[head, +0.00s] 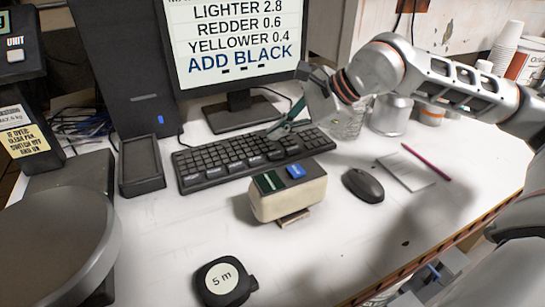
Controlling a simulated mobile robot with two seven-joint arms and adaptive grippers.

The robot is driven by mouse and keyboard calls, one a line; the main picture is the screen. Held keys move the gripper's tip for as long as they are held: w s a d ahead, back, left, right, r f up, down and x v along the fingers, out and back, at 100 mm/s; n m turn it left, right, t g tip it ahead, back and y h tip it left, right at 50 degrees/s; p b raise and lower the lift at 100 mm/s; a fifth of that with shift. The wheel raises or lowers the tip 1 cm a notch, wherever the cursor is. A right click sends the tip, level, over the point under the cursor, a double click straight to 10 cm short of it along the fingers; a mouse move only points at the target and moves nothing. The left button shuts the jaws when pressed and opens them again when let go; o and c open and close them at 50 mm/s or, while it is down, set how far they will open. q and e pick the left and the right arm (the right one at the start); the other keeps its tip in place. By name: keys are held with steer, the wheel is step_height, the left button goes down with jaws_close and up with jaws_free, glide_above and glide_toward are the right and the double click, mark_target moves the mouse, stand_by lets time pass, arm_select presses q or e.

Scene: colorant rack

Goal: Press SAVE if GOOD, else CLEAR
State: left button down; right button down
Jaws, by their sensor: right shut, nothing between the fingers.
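The monitor (237,45) shows LIGHTER 2.8, REDDER 0.6, YELLOWER 0.4 and, in larger blue letters, ADD BLACK. Its top line is cut off, and I see no word GOOD. The black keyboard (215,160) lies below the monitor, with a few pale-labelled keys along its front. I cannot read SAVE or CLEAR on any key. My right gripper (278,129) is shut and empty, its fingertips pointing down over the keyboard's back right part. I cannot tell whether they touch the keys. My left gripper is not in view.
A cream handheld device (288,203) with a blue button stands in front of the keyboard. A mouse (363,185), paper (407,171) and pink pencil (426,162) lie to the right. A black tray (141,165) stands left; a tape measure (222,281) lies in front.

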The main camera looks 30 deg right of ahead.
mark_target(275, 155)
step_height(275, 155, down, 3)
steer(key=shift+r+b, duration=0.2)
steer(key=shift+b, duration=0.3)
steer(key=shift+r, duration=0.1)
stand_by(0.4)
stand_by(0.5)
steer(key=shift+f, duration=0.5)
